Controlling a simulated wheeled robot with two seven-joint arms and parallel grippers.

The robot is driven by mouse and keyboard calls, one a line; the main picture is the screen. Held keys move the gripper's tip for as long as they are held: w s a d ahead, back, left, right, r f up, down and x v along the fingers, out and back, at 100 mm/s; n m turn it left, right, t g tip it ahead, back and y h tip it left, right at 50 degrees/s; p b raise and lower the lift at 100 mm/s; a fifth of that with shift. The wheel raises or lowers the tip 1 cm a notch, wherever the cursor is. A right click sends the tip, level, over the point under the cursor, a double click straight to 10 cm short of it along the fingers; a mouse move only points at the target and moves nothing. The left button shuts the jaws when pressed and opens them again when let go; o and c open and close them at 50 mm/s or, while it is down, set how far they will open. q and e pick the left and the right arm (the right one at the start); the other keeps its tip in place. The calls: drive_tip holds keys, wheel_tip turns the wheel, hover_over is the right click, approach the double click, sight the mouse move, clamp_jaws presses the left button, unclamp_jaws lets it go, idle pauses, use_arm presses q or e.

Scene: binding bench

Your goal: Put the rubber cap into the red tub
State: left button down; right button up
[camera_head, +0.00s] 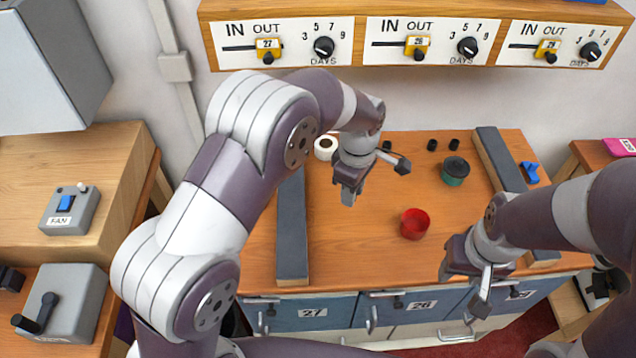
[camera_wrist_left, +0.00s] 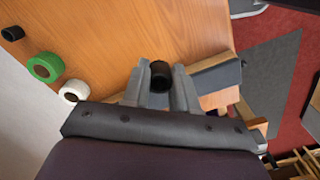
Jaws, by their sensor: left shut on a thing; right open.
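The red tub (camera_head: 414,224) stands open on the middle of the wooden bench in the head view. My left gripper (camera_head: 349,196) is above the bench, to the left of the tub and apart from it. In the left wrist view its fingers (camera_wrist_left: 160,88) are shut on a small black rubber cap (camera_wrist_left: 160,73). The held cap is hidden in the head view. My right gripper (camera_head: 466,288) is open and empty near the bench's front right edge.
Several small black caps (camera_head: 432,144) stand at the back. A teal tub (camera_head: 455,172) stands behind the red one. A white roll (camera_head: 325,146) is at back left; a green roll (camera_wrist_left: 46,67) shows in the wrist view. Dark strips (camera_head: 292,232) flank the bench.

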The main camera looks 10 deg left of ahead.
use_arm(q)
drive_tip(key=w+d+f+p, duration=0.2)
drive_tip(key=w+d, duration=0.1)
drive_tip(key=d, duration=0.8)
drive_tip(key=p, duration=0.6)
approach(421, 213)
drive_tip(key=s, duration=0.2)
drive_tip(key=s+a+f, duration=0.1)
drive_tip(key=shift+f+b, duration=1.95)
drive_tip(key=shift+f+b, duration=0.45)
drive_tip(key=shift+f, duration=0.1)
drive_tip(key=c, duration=0.8)
unclamp_jaws()
